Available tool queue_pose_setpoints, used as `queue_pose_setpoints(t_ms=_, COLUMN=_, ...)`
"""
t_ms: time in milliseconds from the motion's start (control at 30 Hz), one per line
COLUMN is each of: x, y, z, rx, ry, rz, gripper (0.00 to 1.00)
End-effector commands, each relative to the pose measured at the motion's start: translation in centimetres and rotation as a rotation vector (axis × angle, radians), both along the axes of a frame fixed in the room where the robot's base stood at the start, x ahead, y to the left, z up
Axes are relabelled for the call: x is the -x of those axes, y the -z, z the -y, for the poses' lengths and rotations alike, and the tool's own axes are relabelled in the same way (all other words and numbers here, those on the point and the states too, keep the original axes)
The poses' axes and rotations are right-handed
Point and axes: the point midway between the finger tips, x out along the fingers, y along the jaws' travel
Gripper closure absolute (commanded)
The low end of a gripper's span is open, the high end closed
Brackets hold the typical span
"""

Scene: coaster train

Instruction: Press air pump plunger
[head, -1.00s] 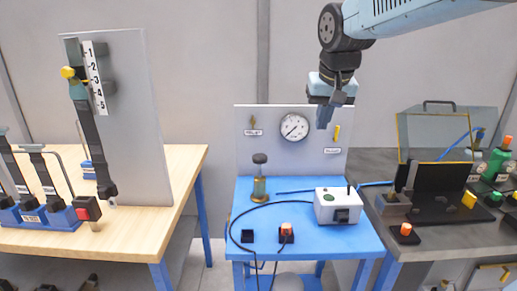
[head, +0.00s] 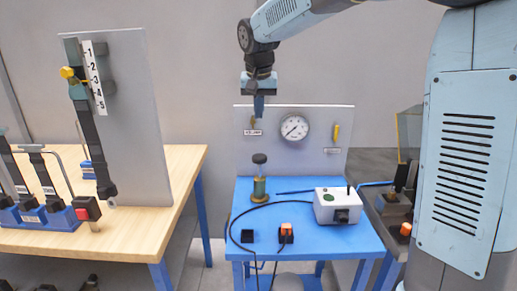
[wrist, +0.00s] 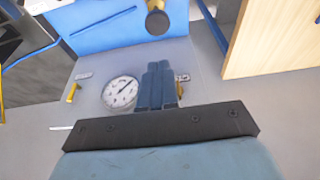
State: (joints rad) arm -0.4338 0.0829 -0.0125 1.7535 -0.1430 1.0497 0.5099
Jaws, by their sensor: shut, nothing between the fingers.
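The air pump (head: 260,190) stands upright on the blue table, a brass-green cylinder with a dark round plunger knob (head: 260,158) raised on a thin rod. My gripper (head: 258,112) is shut and empty. It points down and appears above the plunger in the head view, apart from it. In the wrist view my gripper's blue fingers (wrist: 160,78) are together, and the dark round plunger knob (wrist: 157,22) shows beyond them near the top edge, with a gap between.
A grey panel (head: 225,150) with a round gauge (head: 295,127) and a yellow lever (head: 336,132) stands behind the pump. A white box (head: 337,207), an orange switch (head: 286,231) and a black hose (head: 236,222) are on the blue table (head: 300,250). A wooden table (head: 140,232) stands left.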

Motion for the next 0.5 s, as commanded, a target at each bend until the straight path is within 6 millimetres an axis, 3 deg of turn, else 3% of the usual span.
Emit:
queue_pose_setpoints(t_ms=267, x=-0.3, y=1.2, z=0.0, rx=0.001, ry=0.000, rz=-0.001, gripper=1.00)
queue_pose_setpoints(t_ms=500, x=-1.4, y=4.9, z=0.1, rx=0.002, ry=0.000, rz=-0.004, gripper=1.00)
